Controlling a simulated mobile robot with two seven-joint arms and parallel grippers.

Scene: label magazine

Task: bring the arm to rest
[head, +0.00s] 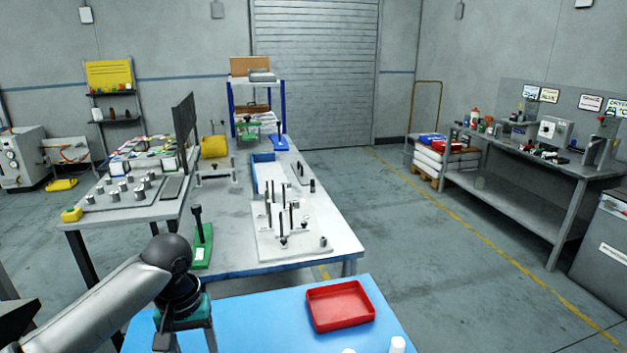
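My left arm comes in from the lower left, and its dark wrist bends down over the left part of the blue table top (262,318). My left gripper (184,338) points down there with a teal-green part above it. Its fingertips are cut off by the bottom edge of the head view, so I cannot see whether it is open or what is between the fingers. My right arm and gripper are not in view.
A red tray (341,306) stands on the blue table. White rounded tops (397,345) show at the bottom edge. Beyond, a grey workbench (232,200) carries a white pegged plate (292,238) and a green stand (201,247).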

